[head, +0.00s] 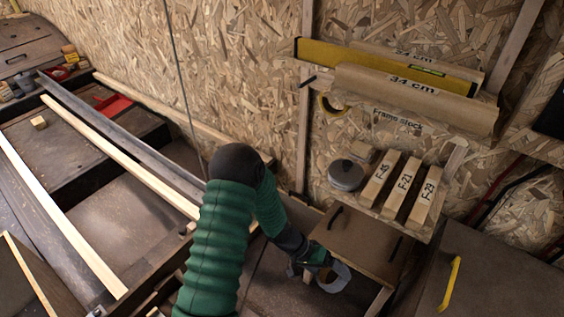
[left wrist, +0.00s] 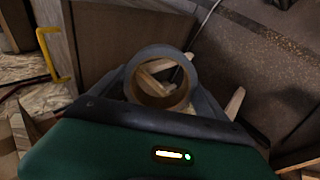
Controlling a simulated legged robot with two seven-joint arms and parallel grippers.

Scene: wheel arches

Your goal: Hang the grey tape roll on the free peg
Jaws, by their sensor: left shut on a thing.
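The grey tape roll (head: 342,273) is in my left gripper (head: 323,268), low in the head view beside a brown cabinet. The left wrist view shows the roll (left wrist: 187,88) between the jaws, with its hole facing the camera. My left gripper is shut on it. A short dark peg (head: 307,82) sticks out near the wall upright, with nothing seen hanging on it. Right of it a yellow and black ring (head: 326,106) hangs under the shelf; its own peg is hidden. My right gripper is not in view.
A lower shelf holds a dark round thing (head: 346,174) and labelled wood blocks (head: 403,188). A yellow handle (head: 450,283) stands out at the right; long bars lie left.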

